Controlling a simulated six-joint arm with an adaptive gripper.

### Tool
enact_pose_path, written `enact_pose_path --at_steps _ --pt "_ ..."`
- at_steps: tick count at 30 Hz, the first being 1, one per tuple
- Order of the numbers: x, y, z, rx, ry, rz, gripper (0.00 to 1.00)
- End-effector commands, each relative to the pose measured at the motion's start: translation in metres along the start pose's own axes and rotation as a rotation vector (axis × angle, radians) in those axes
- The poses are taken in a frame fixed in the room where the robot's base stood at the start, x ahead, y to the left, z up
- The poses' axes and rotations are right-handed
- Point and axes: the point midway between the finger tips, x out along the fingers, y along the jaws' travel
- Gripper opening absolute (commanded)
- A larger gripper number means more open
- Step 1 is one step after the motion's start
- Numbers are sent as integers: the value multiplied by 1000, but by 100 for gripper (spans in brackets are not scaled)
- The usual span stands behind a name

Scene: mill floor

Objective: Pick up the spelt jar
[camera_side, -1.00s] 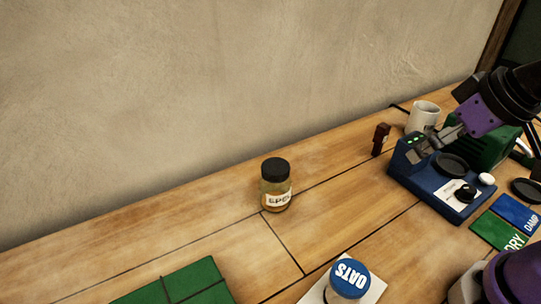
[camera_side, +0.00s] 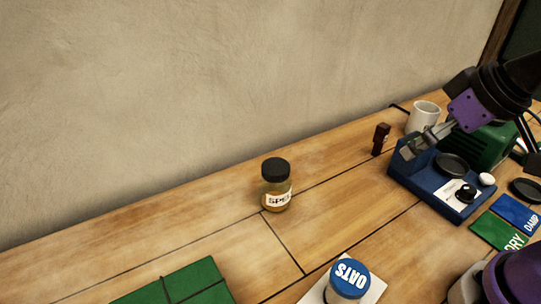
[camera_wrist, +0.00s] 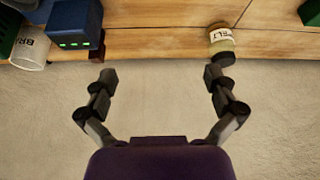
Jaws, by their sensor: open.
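The spelt jar (camera_side: 277,190) stands upright on the wooden bench near the wall in the side view. It has a black lid, a white label with partly readable lettering and yellowish contents. In the wrist view the jar (camera_wrist: 221,39) shows at the top, right of centre, beyond the right fingertip. My gripper (camera_side: 418,150) is at the right of the side view, above the blue device and well apart from the jar. In the wrist view my gripper (camera_wrist: 159,77) has its fingers spread wide with nothing between them.
A blue device (camera_side: 430,178), a white mug (camera_side: 424,117) and a small dark red object (camera_side: 381,139) are near my gripper.

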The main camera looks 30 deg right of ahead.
Motion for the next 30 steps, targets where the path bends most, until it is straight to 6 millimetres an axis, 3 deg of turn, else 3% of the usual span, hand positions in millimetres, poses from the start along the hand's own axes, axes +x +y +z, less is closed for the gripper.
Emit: enact_pose_path --at_steps 6,12,18,24,30 --pt "26 -46 -61 -296 -6 -146 100" --pt "62 -97 -102 -546 15 -296 100" --pt "84 -122 -112 -639 27 -361 100" --pt "115 -132 -109 -642 28 -363 100" --pt "133 -136 -108 -640 29 -361 100"
